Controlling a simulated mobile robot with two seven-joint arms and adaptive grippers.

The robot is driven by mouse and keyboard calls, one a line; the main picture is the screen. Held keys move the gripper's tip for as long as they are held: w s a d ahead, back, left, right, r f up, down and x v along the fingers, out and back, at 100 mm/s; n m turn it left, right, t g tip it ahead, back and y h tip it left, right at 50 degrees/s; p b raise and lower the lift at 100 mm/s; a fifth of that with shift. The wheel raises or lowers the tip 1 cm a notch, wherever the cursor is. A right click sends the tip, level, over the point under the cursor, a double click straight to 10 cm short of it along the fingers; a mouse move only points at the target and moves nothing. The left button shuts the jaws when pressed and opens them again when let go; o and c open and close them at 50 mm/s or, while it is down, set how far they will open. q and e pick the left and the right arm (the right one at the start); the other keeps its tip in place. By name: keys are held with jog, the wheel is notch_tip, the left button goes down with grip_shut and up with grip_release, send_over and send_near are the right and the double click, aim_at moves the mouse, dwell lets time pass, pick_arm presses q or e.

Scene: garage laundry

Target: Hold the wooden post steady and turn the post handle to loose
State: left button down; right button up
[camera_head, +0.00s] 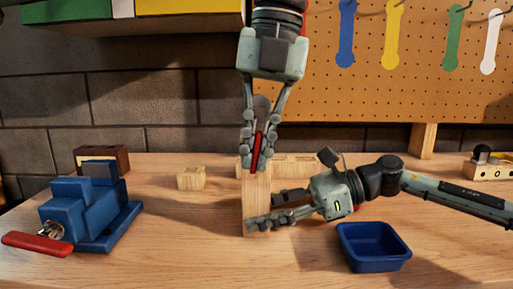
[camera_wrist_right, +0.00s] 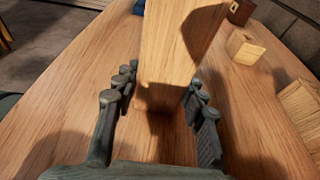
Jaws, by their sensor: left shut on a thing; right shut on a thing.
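The wooden post (camera_head: 257,188) stands upright on the workbench near the middle of the head view. A red handle (camera_head: 258,150) is at its top. My left gripper (camera_head: 256,163) comes straight down from above and is shut on the red handle, hiding part of it. My right gripper (camera_head: 260,211) reaches in from the right, low over the bench, and is shut on the lower part of the post. In the right wrist view, the post (camera_wrist_right: 170,55) stands between the two fingers; its top and the handle are out of that view.
A blue vise (camera_head: 85,207) with a red handle bar stands at the left. A blue tray (camera_head: 374,247) sits at the front right, below my right arm. Small wooden blocks (camera_head: 191,178) lie behind. A pegboard (camera_head: 400,80) with coloured wrenches hangs at the back.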

pick_arm(q)
jog(key=shift+h, duration=0.4)
jog(key=h, duration=0.3)
jog(key=shift+a+f+h, duration=0.1)
jog(key=shift+a+h, duration=0.1)
jog(key=shift+h, duration=0.2)
jog(key=h, duration=0.4)
jog(key=shift+a+h, duration=0.1)
jog(key=shift+h, duration=0.2)
jog(key=h, duration=0.4)
jog(key=shift+f, duration=0.2)
jog(key=shift+h, duration=2.5)
jog(key=c, duration=1.7)
grip_release()
